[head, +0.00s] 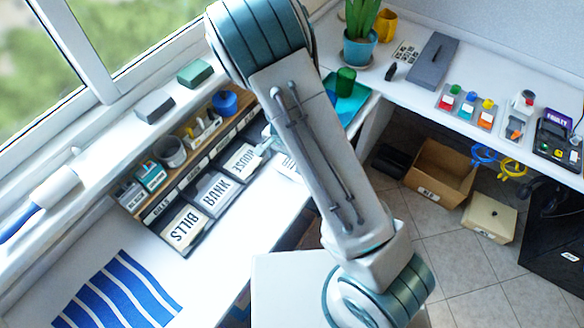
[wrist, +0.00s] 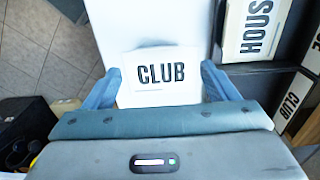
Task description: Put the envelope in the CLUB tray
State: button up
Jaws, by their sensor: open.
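The white envelope (wrist: 136,92), printed CLUB, lies in the middle of the wrist view. In the head view a sliver of printed white paper (head: 286,166) shows beside my arm, probably the envelope. My gripper (wrist: 162,86) is open, one blue finger at each side of the envelope; I cannot tell if they touch it. A CLUB label (wrist: 294,102) shows on the dark tray unit at the right of the wrist view. In the head view the dark trays (head: 196,246) hold cards reading HOUSE and BILLS and one hard to read; my arm hides part of this area.
A wooden shelf (head: 135,206) with small items stands behind the trays on the white desk. A striped blue mat (head: 118,292) lies at the front left. A plant (head: 360,45), a teal tray (head: 352,104) and several small devices stand on the right counter. A cardboard box (head: 440,172) is on the floor.

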jog(key=shift+s+a+f+p, duration=0.1)
jog(key=shift+s+f+p, duration=0.05)
jog(key=shift+f, duration=1.4)
jog(key=shift+s+f+p, duration=0.1)
jog(key=shift+f+p, duration=0.05)
jog(key=shift+f, duration=1.35)
jog(key=c, duration=1.1)
jog(key=shift+r, duration=0.15)
